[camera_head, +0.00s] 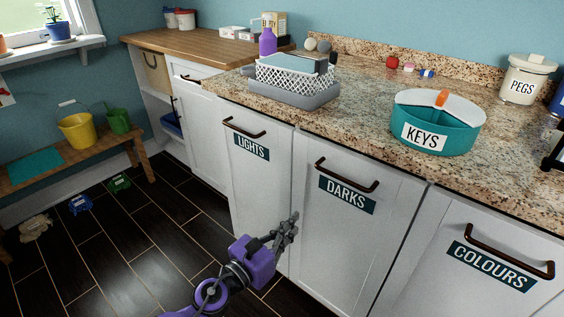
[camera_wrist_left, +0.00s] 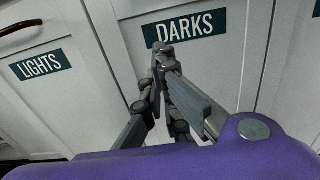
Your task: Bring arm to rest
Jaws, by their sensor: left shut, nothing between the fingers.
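My left gripper (camera_head: 290,226) is low in front of the cabinet doors, near the seam between the door labelled LIGHTS (camera_head: 251,147) and the door labelled DARKS (camera_head: 347,195). Its fingers are together and hold nothing. In the left wrist view the gripper (camera_wrist_left: 160,50) points at the DARKS door, with its fingertips just below the DARKS label (camera_wrist_left: 186,28) in the picture. I cannot tell whether the fingertips touch the door. My right gripper does not show in either view.
The granite counter (camera_head: 350,105) bears a white basket (camera_head: 295,75), a teal KEYS bowl (camera_head: 440,125) and a PEGS jar (camera_head: 527,80). A bench (camera_head: 140,140) with a yellow bucket (camera_head: 77,131) stands left. Dark floor (camera_head: 140,240) left of my arm is mostly clear. Door handles (camera_head: 510,252) stick out.

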